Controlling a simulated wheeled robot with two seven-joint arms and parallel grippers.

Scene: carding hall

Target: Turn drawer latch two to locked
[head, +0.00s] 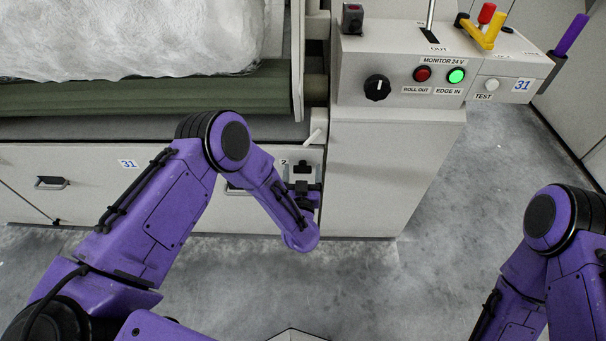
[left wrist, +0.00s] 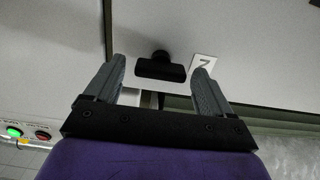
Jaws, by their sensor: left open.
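Drawer latch two is a black T-shaped handle on the pale drawer front, seen close up in the left wrist view (left wrist: 160,70). Its bar lies roughly crosswise in that view, along the line between my fingers. A white tag with a 2 (left wrist: 204,62) is beside it. My right gripper is out of view; only my right arm shows.
A control box (head: 400,60) with a black knob (head: 377,87), red and green buttons and coloured levers stands above right of the latch. A green roller (head: 150,95) runs above the drawers. The grey floor in front is clear.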

